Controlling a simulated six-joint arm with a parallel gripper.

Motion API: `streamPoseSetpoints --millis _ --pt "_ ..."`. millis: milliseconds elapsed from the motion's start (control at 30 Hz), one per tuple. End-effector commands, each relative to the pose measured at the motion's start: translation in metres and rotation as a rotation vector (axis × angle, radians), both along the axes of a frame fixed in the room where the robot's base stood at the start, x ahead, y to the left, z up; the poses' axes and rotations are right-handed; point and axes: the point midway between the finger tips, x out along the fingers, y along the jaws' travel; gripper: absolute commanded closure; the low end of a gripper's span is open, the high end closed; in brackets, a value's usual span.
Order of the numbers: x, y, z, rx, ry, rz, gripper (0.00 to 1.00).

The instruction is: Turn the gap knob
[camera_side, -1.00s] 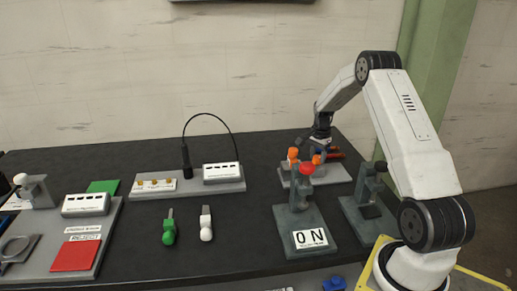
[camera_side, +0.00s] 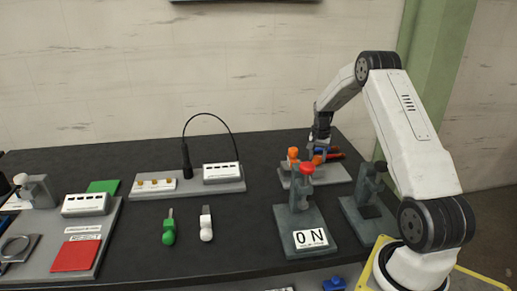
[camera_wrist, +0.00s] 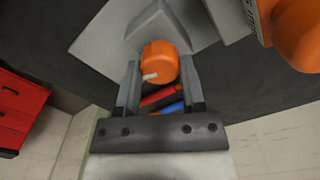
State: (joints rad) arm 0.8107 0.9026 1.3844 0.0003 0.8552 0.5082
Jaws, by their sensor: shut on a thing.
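The gap knob looks to be the round orange knob (camera_wrist: 159,61) with a short white mark, seen between my fingertips in the wrist view. It sits on a grey block on a light grey base plate (camera_wrist: 100,42). In the side view the knob (camera_side: 316,160) is small and partly hidden at the back right of the table. My gripper (camera_wrist: 160,72) is shut on the knob, with one finger on each side. In the side view my gripper (camera_side: 319,149) points down at it. The white mark points to the lower left in the wrist view.
Red and blue rods (camera_wrist: 165,100) lie close beyond the knob. A second orange part (camera_wrist: 300,32) is near the right of the wrist view. In the side view a grey stand with a red knob (camera_side: 305,168) and an ON plate stands in front. Another grey stand (camera_side: 372,195) is at right.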

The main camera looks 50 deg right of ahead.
Motion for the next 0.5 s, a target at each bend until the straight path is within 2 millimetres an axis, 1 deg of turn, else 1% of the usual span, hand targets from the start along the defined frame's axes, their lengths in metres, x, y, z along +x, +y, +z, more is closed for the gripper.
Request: streamPoseSetpoints --millis 200,500 --pt "0.0007 -0.0004 0.0007 -0.002 -0.001 0.167 1.00" --pt "0.0010 -0.0004 0.0008 -0.003 -0.001 0.302 1.00"
